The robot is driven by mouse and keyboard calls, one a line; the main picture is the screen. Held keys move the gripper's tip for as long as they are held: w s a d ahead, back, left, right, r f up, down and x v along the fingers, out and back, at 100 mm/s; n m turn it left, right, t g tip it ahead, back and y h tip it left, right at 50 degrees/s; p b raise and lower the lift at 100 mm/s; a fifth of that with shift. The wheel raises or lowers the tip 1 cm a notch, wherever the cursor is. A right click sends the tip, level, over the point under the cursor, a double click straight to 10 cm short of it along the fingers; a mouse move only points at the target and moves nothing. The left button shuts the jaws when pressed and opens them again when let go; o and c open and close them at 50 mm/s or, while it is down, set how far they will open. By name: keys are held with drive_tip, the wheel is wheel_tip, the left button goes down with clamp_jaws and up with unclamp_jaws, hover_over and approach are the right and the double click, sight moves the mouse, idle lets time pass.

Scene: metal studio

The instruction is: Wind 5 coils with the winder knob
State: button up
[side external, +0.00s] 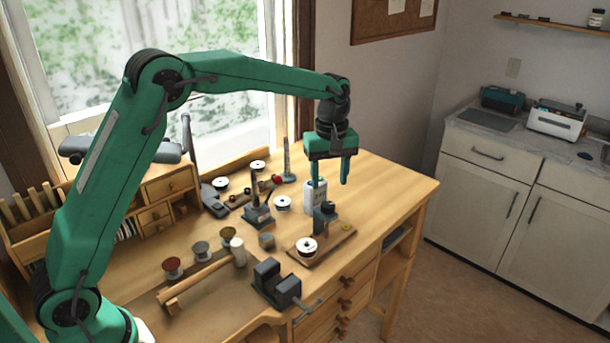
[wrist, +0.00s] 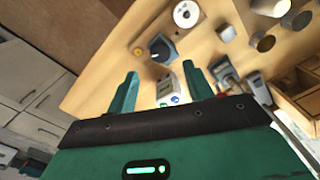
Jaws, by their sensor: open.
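A small wooden board (side external: 333,243) near the bench's right front carries a spool (side external: 307,245), a dark block with a round dark knob on top (side external: 326,208), and a small yellow disc (side external: 347,227). In the wrist view the dark knob (wrist: 161,45) shows a pale mark, with the spool (wrist: 186,14) beyond it. This looks like the winder. My gripper (side external: 331,181) is open and empty, pointing down above and behind the board. In the wrist view the knob appears just past the gap between my fingertips (wrist: 160,74), apart from both.
A white device (side external: 309,196) stands just behind the winder, close under my fingers. A dark vise (side external: 277,284) sits at the front edge. Several spools and a dark stand (side external: 257,214) are to the left. The bench's right end (side external: 400,190) is clear.

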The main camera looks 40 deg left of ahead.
sight(328, 204)
drive_tip(key=shift+f, duration=3.4)
drive_tip(key=c, duration=1)
drive_tip(key=shift+m, duration=0.4)
